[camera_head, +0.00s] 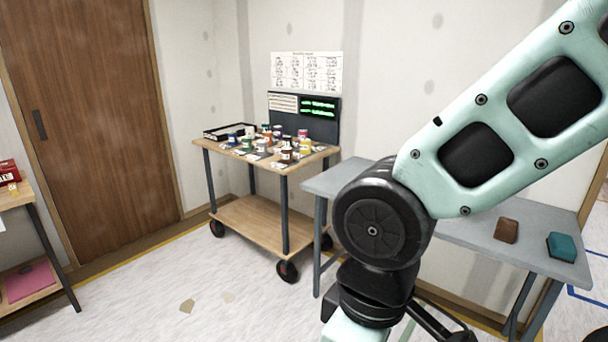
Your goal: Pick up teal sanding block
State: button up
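The teal sanding block (562,246) lies near the right end of a grey table (471,231). A brown block (506,230) lies to its left on the same table, with a gap between them. My pale green arm reaches across the right side of the view and hides the middle of the table. The arm's end points down in front of the table, at the bottom of the picture. The fingers of my gripper are not visible, so I see no contact with the teal block.
A wheeled wooden cart (265,168) with several small jars stands left of the table. A wooden door (88,120) is at the left. Another table (14,196) with a red box (9,171) is at the left edge. The floor (190,285) between is mostly clear.

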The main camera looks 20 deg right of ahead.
aim_at(561, 247)
jog(key=i+l+z, duration=0.1)
jog(key=z, duration=0.4)
jog(key=i+z, duration=0.3)
jog(key=z, duration=0.2)
jog(key=i+z, duration=0.25)
jog(key=z, duration=0.25)
jog(key=i+l+z, duration=0.2)
jog(key=i, duration=0.15)
jog(key=i+z, duration=0.25)
jog(key=i+l, duration=0.15)
jog(key=i, duration=0.15)
jog(key=u, duration=0.05)
